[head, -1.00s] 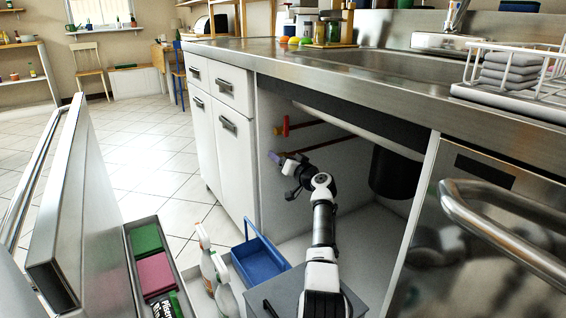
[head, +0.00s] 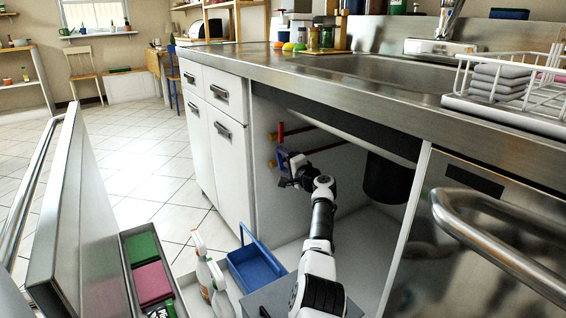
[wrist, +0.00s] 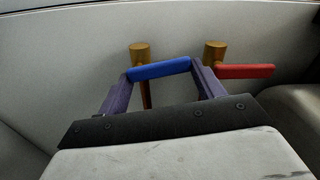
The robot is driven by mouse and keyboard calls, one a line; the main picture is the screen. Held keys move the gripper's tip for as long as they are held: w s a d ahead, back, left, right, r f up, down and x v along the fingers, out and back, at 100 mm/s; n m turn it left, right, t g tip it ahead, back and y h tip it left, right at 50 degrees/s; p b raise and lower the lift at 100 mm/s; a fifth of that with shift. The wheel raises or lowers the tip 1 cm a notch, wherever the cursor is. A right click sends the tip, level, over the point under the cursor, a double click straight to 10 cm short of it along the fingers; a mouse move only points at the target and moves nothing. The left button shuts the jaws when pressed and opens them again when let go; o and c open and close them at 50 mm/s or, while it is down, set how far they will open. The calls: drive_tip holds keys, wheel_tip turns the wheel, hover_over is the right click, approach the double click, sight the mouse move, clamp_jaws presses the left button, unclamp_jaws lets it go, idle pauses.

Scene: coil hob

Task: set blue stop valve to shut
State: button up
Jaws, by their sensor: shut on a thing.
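The blue stop valve's lever (wrist: 160,69) lies lengthwise between my gripper's two purple fingertips (wrist: 161,76) in the wrist view. One fingertip meets each end of it. Its brass body (wrist: 140,54) is at the lever's left end, and a pipe runs down from it. The lever points right and tilts slightly up, crossing the pipe. In the head view the blue lever (head: 280,156) shows at the left wall of the open under-sink space, with my gripper (head: 284,162) at it, partly hiding the valve.
A valve with a red lever (wrist: 246,71) is close to the right of the blue one; in the head view this red lever (head: 280,132) is just above. A blue caddy (head: 258,267) and spray bottles (head: 218,285) stand below. A dark cylinder (head: 387,178) hangs at right.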

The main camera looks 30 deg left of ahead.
drive_tip(key=shift+w+d+f+m, duration=0.1)
drive_tip(key=shift+w+m, duration=0.1)
drive_tip(key=shift+m, duration=0.9)
drive_tip(key=o, duration=1)
drive_tip(key=shift+d, duration=0.1)
drive_tip(key=p+v, duration=0.6)
drive_tip(key=v, duration=0.7)
drive_tip(key=shift+d, duration=0.3)
drive_tip(key=shift+s, duration=0.1)
